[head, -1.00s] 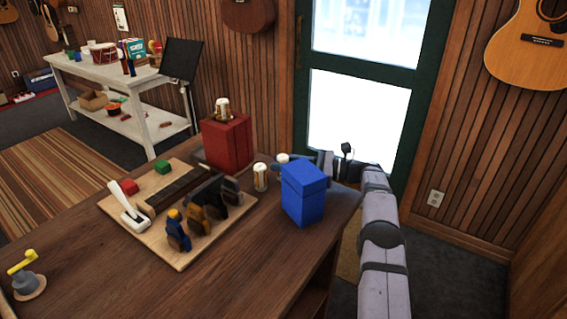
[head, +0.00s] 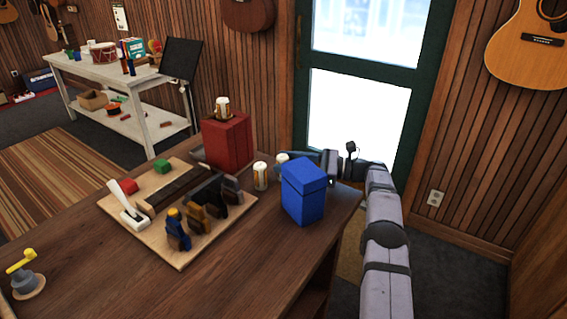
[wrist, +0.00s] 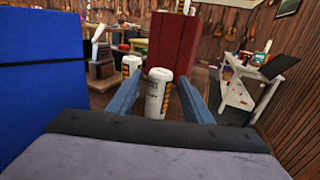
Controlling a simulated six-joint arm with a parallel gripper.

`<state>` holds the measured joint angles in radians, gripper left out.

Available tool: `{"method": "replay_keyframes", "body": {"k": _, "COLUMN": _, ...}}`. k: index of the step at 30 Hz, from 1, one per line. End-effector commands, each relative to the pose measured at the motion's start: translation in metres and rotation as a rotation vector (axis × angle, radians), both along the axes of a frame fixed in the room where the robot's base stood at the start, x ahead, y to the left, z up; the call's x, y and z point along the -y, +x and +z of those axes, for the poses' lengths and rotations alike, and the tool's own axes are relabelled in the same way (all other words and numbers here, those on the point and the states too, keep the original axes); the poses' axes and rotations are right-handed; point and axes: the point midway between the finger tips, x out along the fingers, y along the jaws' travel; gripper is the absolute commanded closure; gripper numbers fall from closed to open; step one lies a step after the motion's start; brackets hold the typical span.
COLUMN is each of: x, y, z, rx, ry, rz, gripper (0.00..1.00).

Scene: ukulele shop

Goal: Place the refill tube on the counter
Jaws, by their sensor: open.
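One white refill tube (head: 282,158) with a printed label stands upright on the brown counter (head: 240,250), behind the blue box; its lower part is hidden in the head view. In the wrist view this tube (wrist: 157,94) shows between the blue fingers of my gripper (wrist: 161,78), which is open with a finger on either side, apart from it. In the head view my gripper (head: 295,157) is low behind the blue box. A second white tube (head: 260,176) stands on the counter to the left. A third tube (head: 222,106) stands on top of the red box.
The blue box (head: 303,193) stands close beside my gripper, near the counter's right edge. The red box (head: 228,143) is at the back. A wooden board (head: 180,258) with several coloured pieces lies left of the tubes.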

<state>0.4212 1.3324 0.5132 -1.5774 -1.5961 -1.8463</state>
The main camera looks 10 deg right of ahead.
Motion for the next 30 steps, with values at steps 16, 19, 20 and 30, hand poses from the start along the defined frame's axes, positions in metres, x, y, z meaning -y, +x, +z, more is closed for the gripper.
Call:
{"method": "replay_keyframes", "body": {"k": 16, "x": 0.056, "y": -0.024, "z": -0.002, "rx": 0.0, "ry": 0.0, "rz": 0.002, "gripper": 0.54}}
{"method": "replay_keyframes", "body": {"k": 19, "x": 0.058, "y": -0.025, "z": -0.002, "rx": -0.001, "ry": 0.0, "rz": 0.002, "gripper": 0.54}}
{"method": "replay_keyframes", "body": {"k": 20, "x": 0.058, "y": -0.025, "z": -0.002, "rx": -0.001, "ry": -0.001, "rz": 0.002, "gripper": 0.54}}
{"method": "replay_keyframes", "body": {"k": 30, "x": 0.058, "y": -0.025, "z": -0.002, "rx": -0.024, "ry": 0.009, "rz": 0.002, "gripper": 0.54}}
